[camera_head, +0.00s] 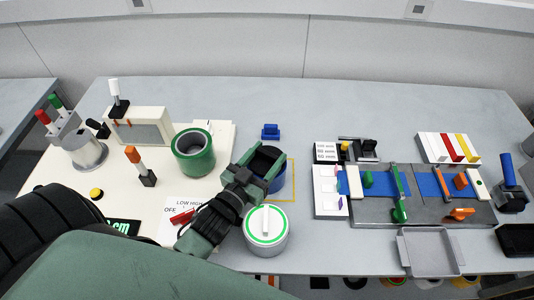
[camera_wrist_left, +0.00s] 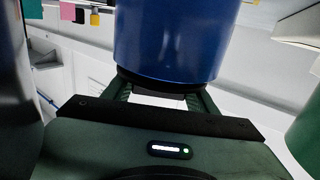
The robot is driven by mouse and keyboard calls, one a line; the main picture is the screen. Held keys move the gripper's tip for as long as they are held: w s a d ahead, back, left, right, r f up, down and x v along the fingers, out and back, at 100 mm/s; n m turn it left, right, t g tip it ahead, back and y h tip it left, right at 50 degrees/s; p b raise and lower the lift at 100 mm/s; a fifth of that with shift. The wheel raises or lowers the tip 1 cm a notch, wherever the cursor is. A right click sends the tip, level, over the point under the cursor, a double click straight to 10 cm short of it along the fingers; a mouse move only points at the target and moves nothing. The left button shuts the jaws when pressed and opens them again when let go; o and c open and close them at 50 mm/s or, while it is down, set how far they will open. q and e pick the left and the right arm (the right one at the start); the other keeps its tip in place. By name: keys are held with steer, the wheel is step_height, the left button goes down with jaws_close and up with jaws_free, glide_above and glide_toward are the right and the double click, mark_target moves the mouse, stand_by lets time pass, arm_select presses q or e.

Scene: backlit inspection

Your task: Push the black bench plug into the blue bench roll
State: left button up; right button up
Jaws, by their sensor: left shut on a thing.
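The fingers and arm hide part of both. My right gripper is not in view.
A green roll (camera_head: 194,152) stands left of the gripper. A white tin with a green ring (camera_head: 266,230) stands close in front. A small blue block (camera_head: 270,132) lies behind. A grey fixture (camera_head: 430,208) and grey tray (camera_head: 428,252) are at right. The back of the bench is clear.

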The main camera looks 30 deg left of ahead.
arm_select(q)
steer(key=o, duration=1.3)
steer(key=shift+c, duration=0.2)
steer(key=shift+r, duration=0.15)
step_height(320, 180, up, 20)
steer(key=p, duration=0.1)
